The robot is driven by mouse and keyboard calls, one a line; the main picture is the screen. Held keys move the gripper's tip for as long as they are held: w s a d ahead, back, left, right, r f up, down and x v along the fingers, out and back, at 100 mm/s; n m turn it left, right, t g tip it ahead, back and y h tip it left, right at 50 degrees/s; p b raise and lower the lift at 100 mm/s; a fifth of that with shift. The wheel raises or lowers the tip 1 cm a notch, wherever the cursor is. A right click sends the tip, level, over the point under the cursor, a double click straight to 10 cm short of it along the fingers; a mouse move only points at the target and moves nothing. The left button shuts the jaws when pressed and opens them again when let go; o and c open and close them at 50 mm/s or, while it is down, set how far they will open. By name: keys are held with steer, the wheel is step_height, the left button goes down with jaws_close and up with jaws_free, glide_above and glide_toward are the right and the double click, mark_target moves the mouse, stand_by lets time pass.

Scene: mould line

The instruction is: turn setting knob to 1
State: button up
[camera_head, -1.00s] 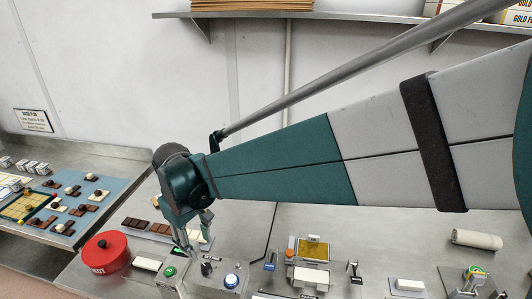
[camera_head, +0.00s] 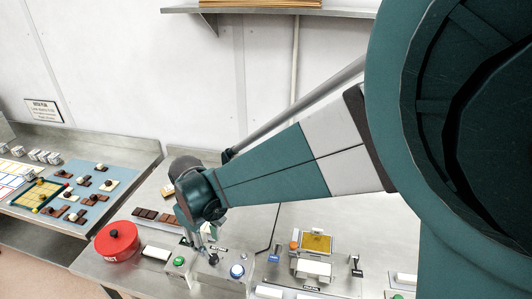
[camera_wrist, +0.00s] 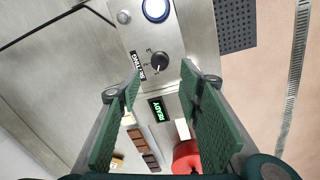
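The setting knob (camera_wrist: 160,62) is a small black round knob on a grey metal panel, with a SETTING label and small numerals beside it. Which numeral it points at is too small to tell. It also shows in the head view (camera_head: 213,260), just below my fingertips. My gripper (camera_wrist: 160,75) is open, its two green-padded fingers apart with nothing between them. In the wrist view the knob appears in line with the gap, beyond the fingertips. No contact is visible. In the head view my gripper (camera_head: 207,247) hangs over the panel, partly hidden by my wrist.
A blue button (camera_wrist: 156,9) sits close beside the knob, and a green button (camera_head: 179,261) is on its other side. A lit READY display (camera_wrist: 156,108) is nearby. A red pot (camera_head: 117,242) stands left of the panel. Chocolate bars (camera_head: 152,215) lie behind.

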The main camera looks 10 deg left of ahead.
mark_target(212, 257)
steer(key=shift+f, duration=0.15)
steer(key=shift+w+f, duration=0.2)
steer(key=shift+f, duration=3.55)
steer(key=c, duration=0.9)
